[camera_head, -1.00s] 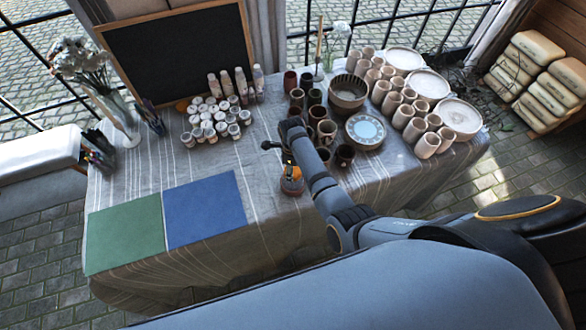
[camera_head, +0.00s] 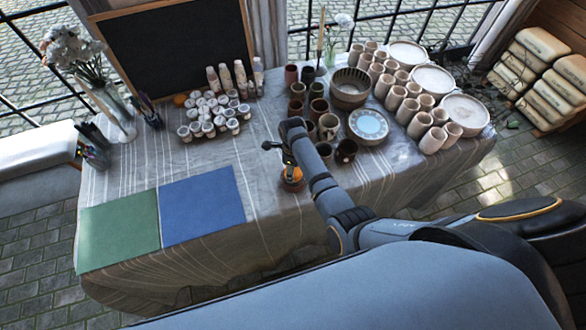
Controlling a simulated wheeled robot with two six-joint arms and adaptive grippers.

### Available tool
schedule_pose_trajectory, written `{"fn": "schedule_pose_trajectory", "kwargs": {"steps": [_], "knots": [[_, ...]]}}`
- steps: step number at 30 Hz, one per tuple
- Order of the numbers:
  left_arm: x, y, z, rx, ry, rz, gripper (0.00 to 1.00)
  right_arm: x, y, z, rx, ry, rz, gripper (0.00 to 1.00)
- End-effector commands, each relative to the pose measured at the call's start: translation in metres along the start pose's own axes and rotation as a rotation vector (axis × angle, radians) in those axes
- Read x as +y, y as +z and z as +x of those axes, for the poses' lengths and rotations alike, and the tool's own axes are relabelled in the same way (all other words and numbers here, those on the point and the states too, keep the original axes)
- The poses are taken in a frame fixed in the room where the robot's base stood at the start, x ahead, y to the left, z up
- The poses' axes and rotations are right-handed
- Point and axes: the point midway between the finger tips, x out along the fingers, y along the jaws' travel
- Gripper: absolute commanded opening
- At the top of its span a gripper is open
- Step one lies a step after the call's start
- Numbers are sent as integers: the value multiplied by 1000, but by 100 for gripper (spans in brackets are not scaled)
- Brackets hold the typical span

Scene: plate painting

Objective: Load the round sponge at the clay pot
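A small reddish-brown clay pot (camera_head: 291,186) stands on the table near its front edge, with something orange showing at its top. My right gripper (camera_head: 289,167) points down right at the pot's mouth. The gripper is small and dark here, and I cannot tell whether its fingers are open or shut, or whether they hold the orange piece. A round sponge cannot be made out for certain. My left gripper is out of view.
Brown cups (camera_head: 328,127), a striped bowl (camera_head: 350,92) and a blue-centred plate (camera_head: 368,126) stand close behind and right of my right arm. Several paint jars (camera_head: 207,118) stand at the left. Green (camera_head: 118,232) and blue (camera_head: 202,205) mats lie at front left.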

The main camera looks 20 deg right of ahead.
Motion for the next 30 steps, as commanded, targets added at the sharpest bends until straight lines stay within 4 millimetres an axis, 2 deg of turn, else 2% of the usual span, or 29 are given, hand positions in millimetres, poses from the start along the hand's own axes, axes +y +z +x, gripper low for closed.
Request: {"fn": "schedule_pose_trajectory", "kwargs": {"steps": [30], "knots": [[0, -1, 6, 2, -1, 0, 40, 0, 0, 9, 0, 0, 0, 33]]}}
